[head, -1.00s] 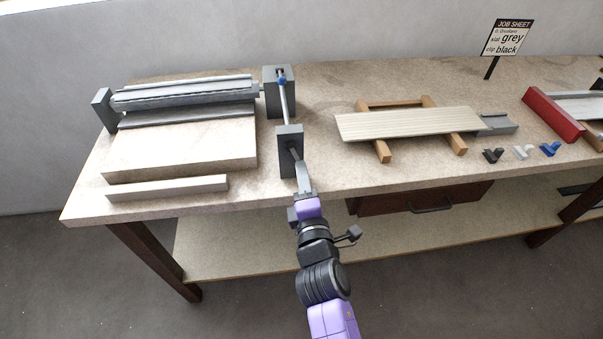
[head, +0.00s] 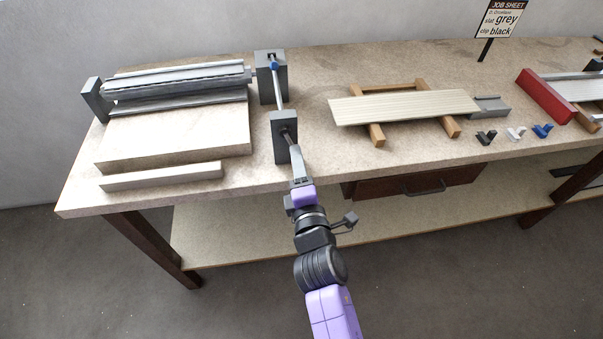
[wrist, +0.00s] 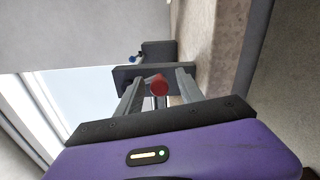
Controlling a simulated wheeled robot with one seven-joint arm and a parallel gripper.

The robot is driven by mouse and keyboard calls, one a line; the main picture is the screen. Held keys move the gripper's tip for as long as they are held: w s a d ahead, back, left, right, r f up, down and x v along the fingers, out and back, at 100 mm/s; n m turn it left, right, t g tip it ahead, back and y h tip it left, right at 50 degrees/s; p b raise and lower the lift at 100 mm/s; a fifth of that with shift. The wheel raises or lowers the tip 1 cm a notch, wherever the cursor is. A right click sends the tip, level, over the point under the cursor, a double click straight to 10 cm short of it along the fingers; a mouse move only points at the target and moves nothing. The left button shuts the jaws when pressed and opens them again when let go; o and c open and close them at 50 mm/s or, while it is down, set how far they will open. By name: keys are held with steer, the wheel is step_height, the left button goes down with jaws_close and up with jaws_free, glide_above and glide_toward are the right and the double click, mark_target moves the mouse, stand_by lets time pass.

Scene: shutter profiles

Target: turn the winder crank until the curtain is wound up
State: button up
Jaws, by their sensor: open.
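The winder stands at the left of the bench, with a grey slatted curtain (head: 175,84) around its roller and a grey slat edge (head: 185,104) lying in front of it. A thin shaft (head: 278,95) with a blue collar runs from the rear grey post (head: 270,80) to a front grey post (head: 284,150). My gripper (head: 293,155) is at the front post. In the wrist view, a red knob (wrist: 158,85), apparently the crank's handle, sits between the two open fingers of my gripper (wrist: 158,84). Contact with the knob cannot be told. The crank's arm is mostly hidden.
A pale block (head: 175,145) and a light bar (head: 160,177) lie before the roller. To the right are a slatted panel (head: 405,106) on wooden rests, several small clips (head: 515,133) and a red block (head: 545,97). A job sheet (head: 502,18) stands behind. A drawer handle (head: 428,186) juts from the bench front.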

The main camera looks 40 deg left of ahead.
steer(key=p+v, duration=0.7)
steer(key=shift+p, duration=0.4)
steer(key=shift+d, duration=0.1)
